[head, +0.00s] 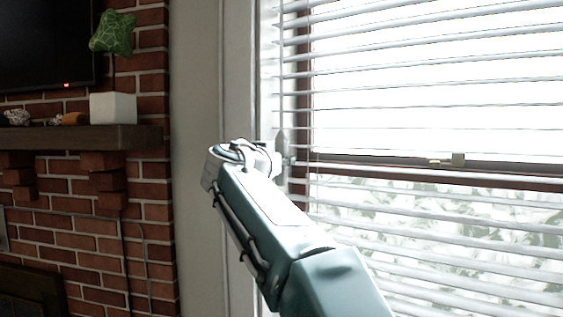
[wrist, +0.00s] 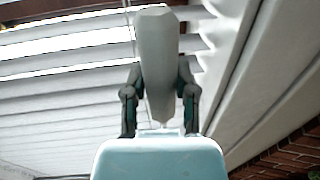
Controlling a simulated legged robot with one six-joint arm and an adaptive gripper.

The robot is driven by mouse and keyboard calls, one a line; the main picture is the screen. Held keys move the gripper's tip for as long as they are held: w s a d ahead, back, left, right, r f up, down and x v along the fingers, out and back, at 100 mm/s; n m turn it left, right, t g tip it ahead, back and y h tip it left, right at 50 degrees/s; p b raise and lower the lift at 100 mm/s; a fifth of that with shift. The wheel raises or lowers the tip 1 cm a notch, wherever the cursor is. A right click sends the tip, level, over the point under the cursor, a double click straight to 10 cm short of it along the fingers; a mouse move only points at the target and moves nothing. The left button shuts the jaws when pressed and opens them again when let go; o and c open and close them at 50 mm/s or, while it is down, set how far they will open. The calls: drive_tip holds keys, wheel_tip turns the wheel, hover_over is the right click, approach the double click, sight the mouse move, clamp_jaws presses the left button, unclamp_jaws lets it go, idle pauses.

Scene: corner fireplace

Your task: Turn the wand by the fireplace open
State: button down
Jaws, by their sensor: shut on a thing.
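The wand (wrist: 156,55) shows in the wrist view as a pale grey, tapered piece between my gripper's fingers. Its narrow end points down towards my palm. A small grey part of it (head: 281,142) shows in the head view at the left edge of the blinds. My gripper (wrist: 159,95) is shut on it, one dark finger on each side. In the head view my gripper (head: 278,156) is mostly hidden behind my own wrist. The white blinds (head: 400,88) have gaps between their slats, with bright light and foliage visible through them.
The brick fireplace wall (head: 150,190) stands at the left, with a wooden mantel (head: 75,138) holding a white planter (head: 113,107). A pale wall strip (head: 198,80) lies between brick and window. The window's dark crossbar (head: 440,172) runs behind the slats.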

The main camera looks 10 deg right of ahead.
drive_tip(key=shift+a, duration=0.1)
drive_tip(key=shift+c, duration=2)
unclamp_jaws()
drive_tip(key=shift+a, duration=0.1)
drive_tip(key=v, duration=1.2)
drive_tip(key=shift+w+a+f, duration=0.1)
drive_tip(key=shift+w, duration=0.05)
